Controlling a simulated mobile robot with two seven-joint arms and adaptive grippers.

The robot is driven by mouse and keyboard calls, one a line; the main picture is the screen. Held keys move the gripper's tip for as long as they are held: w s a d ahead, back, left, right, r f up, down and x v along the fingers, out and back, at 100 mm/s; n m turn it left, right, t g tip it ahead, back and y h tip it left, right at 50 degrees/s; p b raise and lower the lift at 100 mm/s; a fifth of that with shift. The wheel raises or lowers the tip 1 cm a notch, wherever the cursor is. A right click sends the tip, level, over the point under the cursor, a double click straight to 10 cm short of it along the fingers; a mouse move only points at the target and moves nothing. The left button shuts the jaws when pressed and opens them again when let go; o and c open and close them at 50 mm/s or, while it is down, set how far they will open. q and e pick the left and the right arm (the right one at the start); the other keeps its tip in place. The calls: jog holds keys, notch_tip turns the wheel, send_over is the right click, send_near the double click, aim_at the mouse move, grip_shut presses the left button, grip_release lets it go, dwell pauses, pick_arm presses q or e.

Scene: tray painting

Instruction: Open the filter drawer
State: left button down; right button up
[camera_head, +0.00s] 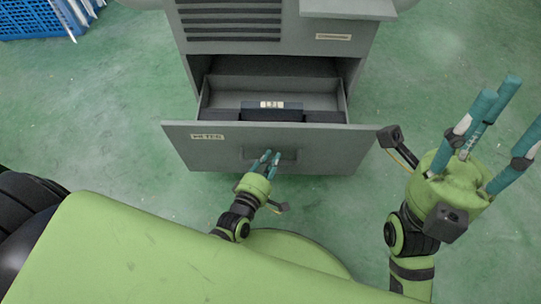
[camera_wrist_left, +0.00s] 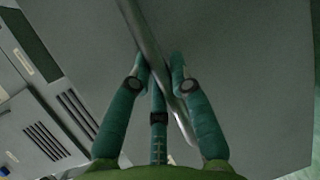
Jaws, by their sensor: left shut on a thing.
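The filter drawer (camera_head: 325,152) is pulled out from the lower part of the grey cabinet, and its inside shows. A dark filter block (camera_head: 272,113) with a pale label lies in it. My left gripper (camera_head: 267,158) is at the bar handle (camera_head: 288,154) on the drawer front. In the left wrist view, the grey handle bar (camera_wrist_left: 140,25) runs between the fingers of my left gripper (camera_wrist_left: 160,68), which are shut on it. My right gripper (camera_head: 508,125) is raised at the right, clear of the drawer, with its fingers spread and empty.
The grey cabinet (camera_head: 250,45) has dark vent slots and a ledge (camera_head: 348,8) at its upper right. A blue crate (camera_head: 30,18) stands at the far left.

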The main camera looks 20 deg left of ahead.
pick_arm(q)
jog(key=shift+s, duration=0.25)
jog(key=c, duration=1.4)
grip_release()
jog(key=v, duration=1.2)
